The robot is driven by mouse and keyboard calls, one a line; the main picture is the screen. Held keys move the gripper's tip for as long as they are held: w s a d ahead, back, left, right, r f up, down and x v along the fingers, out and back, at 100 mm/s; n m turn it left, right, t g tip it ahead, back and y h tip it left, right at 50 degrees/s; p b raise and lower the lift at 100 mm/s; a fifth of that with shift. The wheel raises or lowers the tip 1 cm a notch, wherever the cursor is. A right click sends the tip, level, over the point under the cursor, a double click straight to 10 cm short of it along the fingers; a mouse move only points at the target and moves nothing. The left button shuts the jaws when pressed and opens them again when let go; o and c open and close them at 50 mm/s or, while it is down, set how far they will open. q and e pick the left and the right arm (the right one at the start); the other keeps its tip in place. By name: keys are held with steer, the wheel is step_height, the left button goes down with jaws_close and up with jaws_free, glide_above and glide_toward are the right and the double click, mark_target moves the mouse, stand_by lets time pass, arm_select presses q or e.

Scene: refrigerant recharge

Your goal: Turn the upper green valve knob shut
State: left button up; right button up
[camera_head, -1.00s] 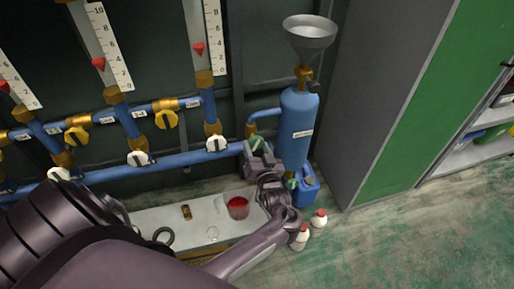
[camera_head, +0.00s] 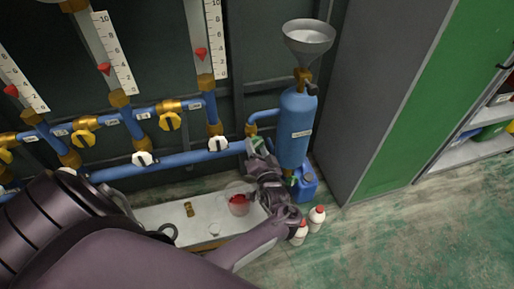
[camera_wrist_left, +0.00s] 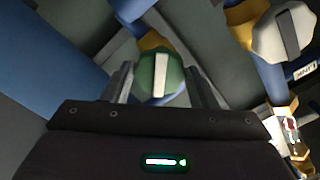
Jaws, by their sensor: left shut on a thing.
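The upper green valve knob (camera_head: 257,141) sits on the blue pipe left of the blue cylinder, partly hidden by my left gripper (camera_head: 259,153). In the left wrist view the knob (camera_wrist_left: 163,85) is round and green with a pale bar across it, pointing nearly straight up the picture. The fingers of my left gripper (camera_wrist_left: 161,84) stand on either side of the knob, shut on it. A second green knob (camera_head: 292,181) shows low on the cylinder, partly covered by my arm. My right gripper is out of view.
The blue cylinder (camera_head: 296,125) carries a grey funnel (camera_head: 309,37). Below are a blue can (camera_head: 307,184), two white bottles with red caps (camera_head: 317,216), and a bench (camera_head: 170,218) with a red-filled beaker (camera_head: 239,204). White and yellow knobs line the pipes to the left.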

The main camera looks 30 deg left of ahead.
arm_select(q)
steer(key=shift+d+r+m+p, duration=0.1)
steer(key=shift+r+m+p, duration=0.15)
steer(key=shift+m+p, duration=0.8)
steer(key=shift+m, duration=0.95)
steer(key=shift+f, duration=0.15)
steer(key=shift+m+p, duration=0.3)
steer(key=shift+m, duration=0.3)
steer(key=shift+r+m+p, duration=0.2)
steer(key=shift+m+p, duration=0.65)
steer(key=shift+m, duration=0.35)
steer(key=o, duration=0.6)
steer(key=shift+f+m, duration=0.1)
steer(key=shift+m, duration=0.2)
steer(key=o, duration=0.4)
steer(key=shift+c, duration=0.2)
